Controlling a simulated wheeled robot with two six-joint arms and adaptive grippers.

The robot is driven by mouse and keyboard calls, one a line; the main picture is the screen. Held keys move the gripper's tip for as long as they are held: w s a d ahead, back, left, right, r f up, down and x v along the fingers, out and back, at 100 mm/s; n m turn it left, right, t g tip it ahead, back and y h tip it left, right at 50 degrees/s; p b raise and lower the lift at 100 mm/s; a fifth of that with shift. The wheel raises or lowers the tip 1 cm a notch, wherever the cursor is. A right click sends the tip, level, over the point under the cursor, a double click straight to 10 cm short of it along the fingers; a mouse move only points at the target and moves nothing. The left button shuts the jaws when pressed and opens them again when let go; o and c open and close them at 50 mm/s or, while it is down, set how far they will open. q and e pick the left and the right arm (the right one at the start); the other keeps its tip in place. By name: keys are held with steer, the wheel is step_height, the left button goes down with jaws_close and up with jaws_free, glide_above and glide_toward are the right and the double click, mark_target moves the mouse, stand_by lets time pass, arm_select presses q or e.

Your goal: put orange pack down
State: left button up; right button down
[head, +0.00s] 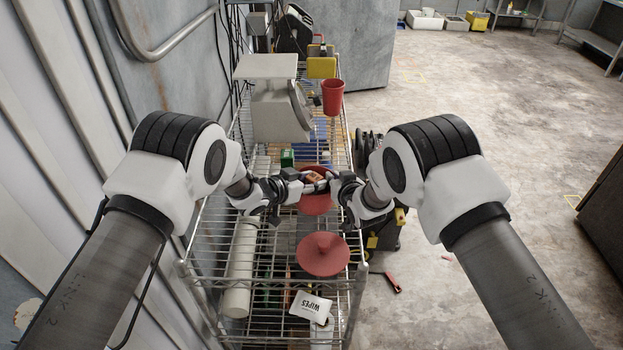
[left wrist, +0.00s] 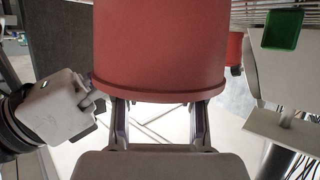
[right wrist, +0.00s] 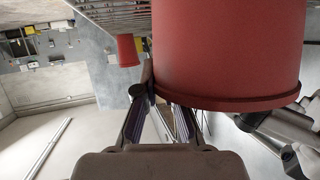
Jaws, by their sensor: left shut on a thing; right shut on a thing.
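A red bucket (head: 314,204) is between my two grippers above the wire cart, in the middle of the head view. An orange pack (head: 315,177) shows at its open top, between the gripper tips, and seems to lie inside it. My left gripper (head: 292,187) is shut on the bucket from the left. My right gripper (head: 338,187) is shut on it from the right. The bucket's wall and rim fill much of the left wrist view (left wrist: 158,50) and the right wrist view (right wrist: 228,50). The exact finger contacts are partly hidden. The pack is not visible in either wrist view.
The wire cart (head: 205,262) runs away from me along the left wall. It holds a scale (head: 275,112), a red cup (head: 332,97), a green box (head: 287,158), a white roll (head: 241,265), a red cone-shaped piece (head: 322,258) and a wipes pack (head: 310,307). Open floor lies right.

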steer(key=shift+f, duration=0.1)
arm_select(q)
steer(key=o, duration=0.8)
steer(key=shift+o, duration=0.2)
steer(key=shift+r, duration=0.2)
arm_select(e)
steer(key=c, duration=1.2)
jaws_free()
arm_select(q)
steer(key=v, duration=1.2)
steer(key=shift+r, duration=0.4)
steer(key=shift+w, duration=0.1)
